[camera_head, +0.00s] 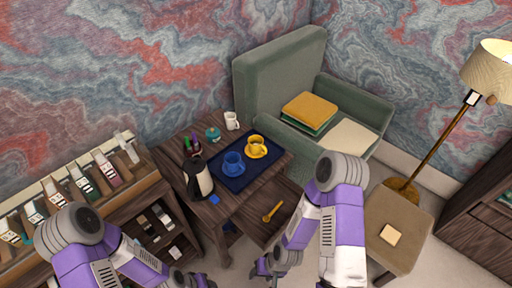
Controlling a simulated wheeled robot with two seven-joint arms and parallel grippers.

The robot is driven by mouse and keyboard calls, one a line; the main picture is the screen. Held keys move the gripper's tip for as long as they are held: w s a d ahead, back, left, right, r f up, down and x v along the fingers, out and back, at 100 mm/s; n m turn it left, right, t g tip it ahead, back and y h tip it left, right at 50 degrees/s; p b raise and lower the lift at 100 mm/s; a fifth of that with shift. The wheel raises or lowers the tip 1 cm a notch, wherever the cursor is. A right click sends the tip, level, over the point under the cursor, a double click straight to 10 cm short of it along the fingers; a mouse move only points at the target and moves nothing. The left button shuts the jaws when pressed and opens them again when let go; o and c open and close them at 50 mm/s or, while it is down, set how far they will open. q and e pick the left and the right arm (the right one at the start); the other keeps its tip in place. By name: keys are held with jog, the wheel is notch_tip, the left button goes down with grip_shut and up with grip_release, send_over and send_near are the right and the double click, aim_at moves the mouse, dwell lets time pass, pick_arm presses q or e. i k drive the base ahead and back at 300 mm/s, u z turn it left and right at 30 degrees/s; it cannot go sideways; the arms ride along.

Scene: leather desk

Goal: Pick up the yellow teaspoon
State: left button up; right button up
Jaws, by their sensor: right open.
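The yellow teaspoon (272,212) lies on a bare wooden surface (258,230) at the front right of the small desk. My right gripper (264,270) is at the bottom of the head view, below and apart from the teaspoon. It is open, and nothing shows between its fingers. My left arm comes in at the lower left. Its end reaches the bottom edge, where only a small part shows, so I cannot make out the left fingers.
A dark blue tray (236,184) holds a blue cup (233,162) and a yellow cup (256,145) on saucers. A kettle (198,178) and a white mug (232,120) stand nearby. A green armchair (275,75) is behind, a brown stool (395,240) right, a display shelf (150,190) left.

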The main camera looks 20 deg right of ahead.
aim_at(267, 219)
jog(key=u, duration=0.9)
jog(key=k, duration=0.8)
jog(key=z, duration=0.6)
jog(key=i, duration=1.05)
